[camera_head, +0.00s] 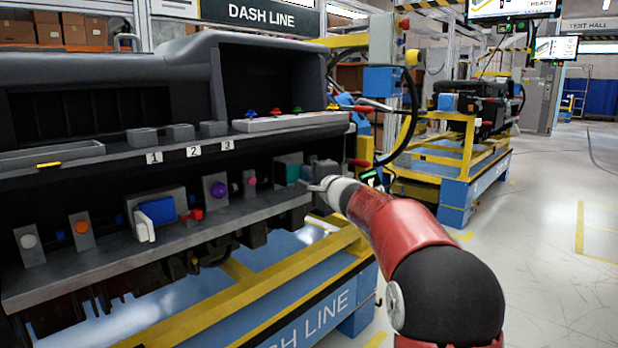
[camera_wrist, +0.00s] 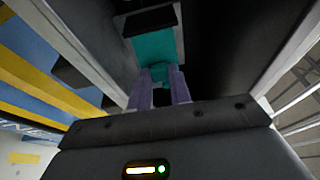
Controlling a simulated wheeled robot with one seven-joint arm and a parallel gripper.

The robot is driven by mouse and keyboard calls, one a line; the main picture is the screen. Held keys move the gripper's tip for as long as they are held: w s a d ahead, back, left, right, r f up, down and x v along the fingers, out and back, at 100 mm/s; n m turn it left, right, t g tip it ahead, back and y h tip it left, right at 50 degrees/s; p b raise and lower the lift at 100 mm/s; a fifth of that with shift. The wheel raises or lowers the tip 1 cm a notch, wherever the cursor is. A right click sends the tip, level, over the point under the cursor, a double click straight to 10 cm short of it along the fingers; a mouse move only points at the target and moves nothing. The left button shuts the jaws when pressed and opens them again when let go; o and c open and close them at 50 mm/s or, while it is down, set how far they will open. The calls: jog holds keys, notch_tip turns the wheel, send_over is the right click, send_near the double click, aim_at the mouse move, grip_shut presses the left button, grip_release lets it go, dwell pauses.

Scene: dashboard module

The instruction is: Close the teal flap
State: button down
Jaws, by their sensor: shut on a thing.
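The teal flap (camera_head: 293,172) sits at the right end of the dashboard's lower ledge, partly hidden behind my gripper's end. In the wrist view the teal flap (camera_wrist: 154,47) lies straight ahead, below a dark rectangular opening, with a small teal tab (camera_wrist: 158,72) at its near end. My gripper (camera_wrist: 159,80) has its two purple-grey fingers closed on this tab. In the head view my gripper (camera_head: 322,186) reaches in from the right, against the front of the flap's housing. The flap's exact angle is hard to tell.
Left along the ledge are a blue flap with a white handle (camera_head: 156,211), a purple knob (camera_head: 218,190), a pink knob (camera_head: 251,181) and an orange knob (camera_head: 81,227). An upper shelf (camera_head: 290,124) overhangs them. A yellow frame (camera_head: 240,290) stands below. The floor at right is clear.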

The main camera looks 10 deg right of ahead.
jog(key=shift+w+d+n+g+y+p, duration=0.1)
jog(key=shift+w+n+g+y+p, duration=0.3)
jog(key=shift+n+y, duration=0.35)
jog(key=shift+w+d+n+g+y+p, duration=0.1)
jog(key=shift+w+n+g+y+p, duration=0.2)
jog(key=shift+n+g+y+p, duration=0.5)
jog(key=shift+w+d+n+g+y+p, duration=0.1)
jog(key=shift+w+n+g+y+p, duration=0.2)
jog(key=shift+y, duration=0.75)
jog(key=shift+a, duration=0.1)
jog(key=c, duration=1.3)
grip_release()
jog(key=b+v, duration=0.2)
jog(key=v, duration=0.5)
jog(key=shift+s+d+f, duration=0.1)
jog(key=shift+s+d, duration=0.15)
jog(key=shift+s, duration=0.05)
